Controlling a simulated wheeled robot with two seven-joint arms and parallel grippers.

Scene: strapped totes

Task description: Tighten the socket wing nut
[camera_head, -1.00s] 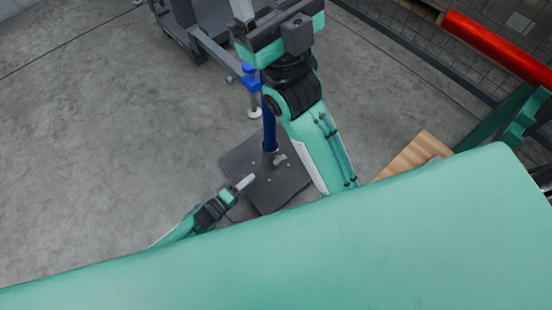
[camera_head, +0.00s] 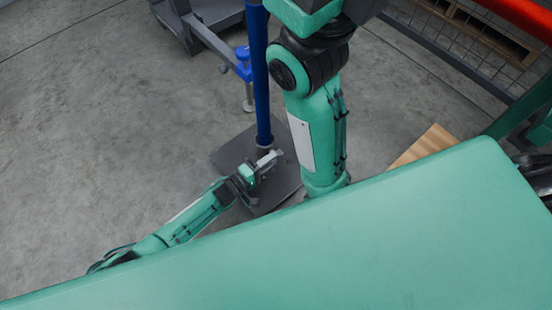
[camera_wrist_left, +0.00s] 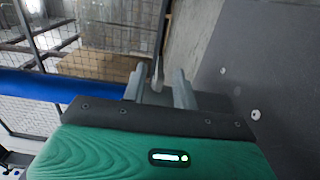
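The blue post (camera_head: 263,75) stands upright in a socket (camera_head: 264,146) on a dark base plate (camera_head: 230,152). My left gripper (camera_head: 271,160) is low beside the socket, over the plate. It hides most of the socket's side, so I cannot make out the wing nut in the head view. In the left wrist view the gripper's two fingers (camera_wrist_left: 158,88) are apart. A small grey piece, probably the wing nut (camera_wrist_left: 157,76), shows between them with gaps on both sides. The blue post (camera_wrist_left: 32,85) crosses the left of that view. My right arm rises past the post; its gripper is out of frame.
A grey wheeled cart (camera_head: 205,20) stands behind the post, with a blue clamp and foot (camera_head: 244,72) near it. A mesh fence (camera_head: 450,45) with a red bar (camera_head: 522,15) is at the upper right. Wooden boards (camera_head: 424,146) lie at right. Floor at left is clear.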

